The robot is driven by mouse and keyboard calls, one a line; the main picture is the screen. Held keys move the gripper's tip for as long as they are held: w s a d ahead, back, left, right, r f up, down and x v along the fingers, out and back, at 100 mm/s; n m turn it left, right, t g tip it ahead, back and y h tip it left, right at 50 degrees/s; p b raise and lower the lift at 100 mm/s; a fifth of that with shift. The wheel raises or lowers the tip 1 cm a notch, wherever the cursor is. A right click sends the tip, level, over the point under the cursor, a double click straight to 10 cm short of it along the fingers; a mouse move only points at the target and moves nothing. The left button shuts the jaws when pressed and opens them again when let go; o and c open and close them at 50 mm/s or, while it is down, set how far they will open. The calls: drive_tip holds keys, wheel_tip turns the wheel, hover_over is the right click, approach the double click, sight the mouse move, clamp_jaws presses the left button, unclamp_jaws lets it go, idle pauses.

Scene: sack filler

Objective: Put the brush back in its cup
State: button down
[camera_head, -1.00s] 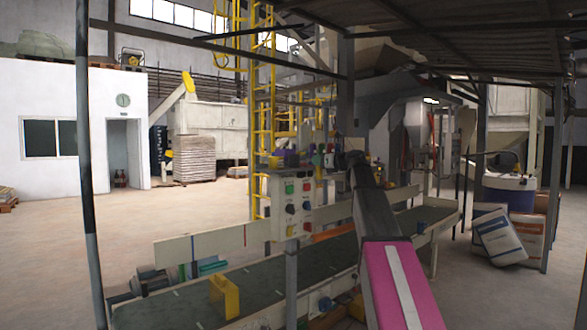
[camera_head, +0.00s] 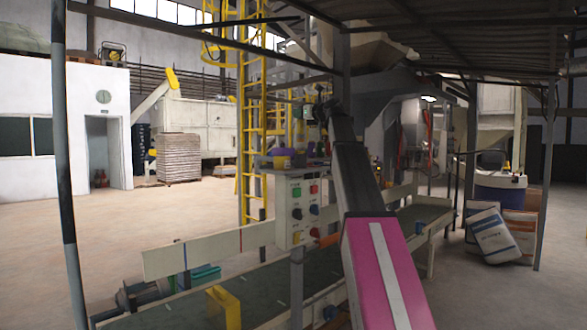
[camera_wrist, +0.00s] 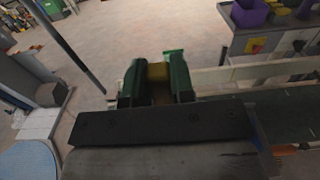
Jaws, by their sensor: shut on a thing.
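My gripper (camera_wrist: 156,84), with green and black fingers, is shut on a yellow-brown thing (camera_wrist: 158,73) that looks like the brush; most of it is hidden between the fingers. In the head view the end of my arm is small and dark, raised above the control box, and the brush cannot be made out. A purple, open-topped container (camera_wrist: 250,13) stands on a grey shelf at the upper right of the wrist view, apart from my gripper. The same shelf top in the head view bears a yellow and purple tub (camera_head: 283,158). I cannot tell which container is the brush's cup.
A control box (camera_head: 297,208) with coloured buttons stands below the shelf. A post (camera_head: 65,170) stands at the left. Sacks (camera_head: 494,235) lean at the right.

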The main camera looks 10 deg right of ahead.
sight(302, 139)
idle(0.3)
drive_tip(key=shift+f, duration=4.8)
drive_tip(key=shift+f, duration=0.1)
drive_tip(key=c, duration=1)
unclamp_jaws()
drive_tip(key=shift+f, duration=0.1)
drive_tip(key=v, duration=1)
drive_tip(key=shift+s+r, duration=0.3)
drive_tip(key=shift+s, duration=0.2)
